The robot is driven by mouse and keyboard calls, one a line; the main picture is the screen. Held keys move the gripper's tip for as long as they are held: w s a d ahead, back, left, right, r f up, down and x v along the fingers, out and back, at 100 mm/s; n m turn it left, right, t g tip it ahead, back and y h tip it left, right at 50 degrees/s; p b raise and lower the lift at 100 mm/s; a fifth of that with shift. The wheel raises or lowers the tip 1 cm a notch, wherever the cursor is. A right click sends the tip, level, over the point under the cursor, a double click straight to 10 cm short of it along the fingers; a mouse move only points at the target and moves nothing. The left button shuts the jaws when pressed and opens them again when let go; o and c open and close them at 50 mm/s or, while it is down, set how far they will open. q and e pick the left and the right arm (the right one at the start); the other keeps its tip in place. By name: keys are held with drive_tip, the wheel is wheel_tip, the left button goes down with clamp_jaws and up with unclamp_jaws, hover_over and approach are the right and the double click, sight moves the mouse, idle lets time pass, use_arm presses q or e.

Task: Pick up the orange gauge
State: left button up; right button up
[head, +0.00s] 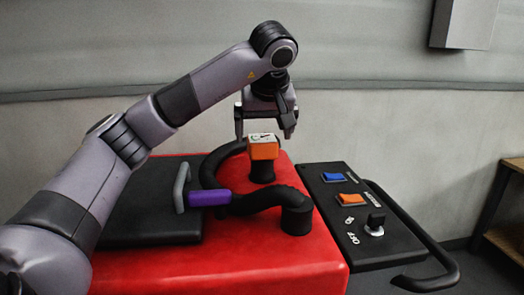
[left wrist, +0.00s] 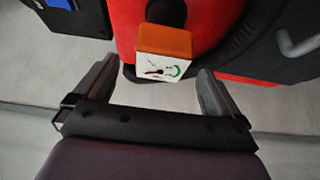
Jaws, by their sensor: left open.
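The orange gauge (head: 263,149) sits on a black round post on top of the red tank (head: 225,266) in the head view. In the left wrist view the gauge (left wrist: 164,50) shows its orange top and a white dial face with a green arc. My left gripper (head: 265,134) is open and points down, just above and behind the gauge. In the left wrist view the fingers of my left gripper (left wrist: 154,82) are spread on either side of the dial face, with no contact visible. My right gripper is not in view.
A black hose (head: 250,202) with a purple grip (head: 208,198) curves around the gauge's post. A black lid (head: 150,215) with a grey handle (head: 182,187) lies left. A control panel (head: 340,238) with blue and orange switches and a knob stands right, beside a black rail (head: 415,236).

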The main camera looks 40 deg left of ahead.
sight(262, 138)
use_arm(q)
drive_tip(key=shift+x, duration=2.8)
drive_tip(key=shift+a+r, duration=0.1)
drive_tip(key=shift+a, duration=0.05)
drive_tip(key=shift+c, duration=0.3)
drive_tip(key=c, duration=1.1)
drive_tip(key=shift+r, duration=0.1)
wheel_tip(262, 138, up, 23)
